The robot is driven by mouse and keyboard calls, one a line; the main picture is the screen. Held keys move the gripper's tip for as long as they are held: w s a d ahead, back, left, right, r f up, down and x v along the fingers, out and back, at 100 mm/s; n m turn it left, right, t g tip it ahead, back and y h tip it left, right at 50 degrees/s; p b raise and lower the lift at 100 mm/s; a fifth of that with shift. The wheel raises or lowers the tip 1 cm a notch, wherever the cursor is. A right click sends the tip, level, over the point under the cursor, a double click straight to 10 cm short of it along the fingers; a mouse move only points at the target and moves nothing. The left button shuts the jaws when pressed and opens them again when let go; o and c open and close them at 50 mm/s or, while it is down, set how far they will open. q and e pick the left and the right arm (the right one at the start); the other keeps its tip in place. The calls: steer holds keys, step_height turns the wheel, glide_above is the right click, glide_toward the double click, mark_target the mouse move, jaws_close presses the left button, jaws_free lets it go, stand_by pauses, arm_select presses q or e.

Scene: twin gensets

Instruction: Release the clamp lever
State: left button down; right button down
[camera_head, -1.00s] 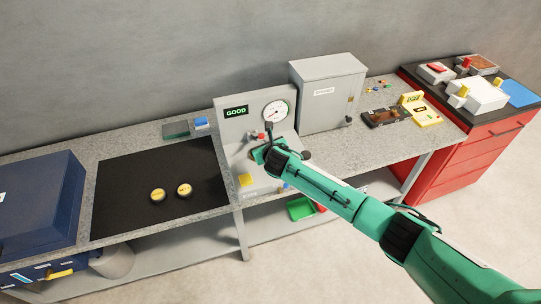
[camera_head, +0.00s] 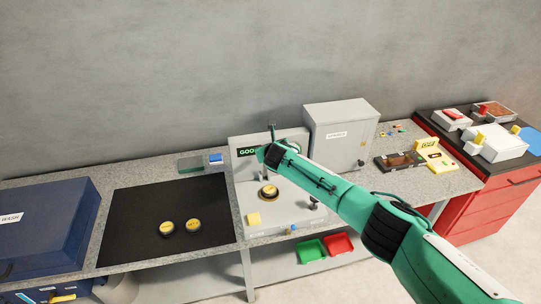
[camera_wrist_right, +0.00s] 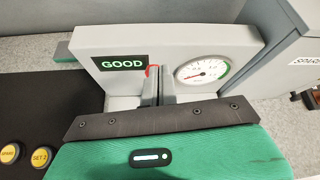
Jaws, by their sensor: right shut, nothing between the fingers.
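The grey test stand (camera_head: 290,215) has a back panel with a green "GOOD" display and a dial gauge, both clear in the right wrist view (camera_wrist_right: 205,70). My right gripper (camera_head: 272,128) is shut and empty, raised in front of that panel and partly covering the display in the head view. Its fingers (camera_wrist_right: 158,78) are together in the wrist view. A round yellow-topped part (camera_head: 269,192) sits on the stand. My left gripper is not in view.
A grey spares cabinet (camera_head: 340,130) stands right of the stand. A black mat (camera_head: 150,205) with two round yellow-topped parts lies to the left, beside a blue case (camera_head: 45,230). A black knob (camera_head: 314,203) rises at the stand's right. Green and red bins (camera_head: 311,250) sit below.

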steer(key=shift+w+a+r, duration=0.15)
steer(key=shift+w, duration=0.05)
stand_by(0.5)
steer(key=shift+r, duration=0.1)
steer(key=r+p, duration=0.1)
steer(key=w+r+p, duration=0.1)
steer(key=p, duration=0.1)
steer(key=a+r+p, duration=0.1)
steer(key=p, duration=0.1)
steer(key=shift+w+a+r, duration=0.1)
steer(key=shift+w+r, duration=0.25)
steer(key=shift+r, duration=0.05)
steer(key=r+p, duration=0.1)
steer(key=r, duration=0.1)
steer(key=r+p, duration=0.1)
steer(key=p, duration=0.1)
steer(key=r+p, duration=0.1)
steer(key=r, duration=0.1)
steer(key=shift+s+d+r+p, duration=0.2)
steer(key=shift+s+r+p, duration=0.15)
steer(key=shift+s, duration=0.05)
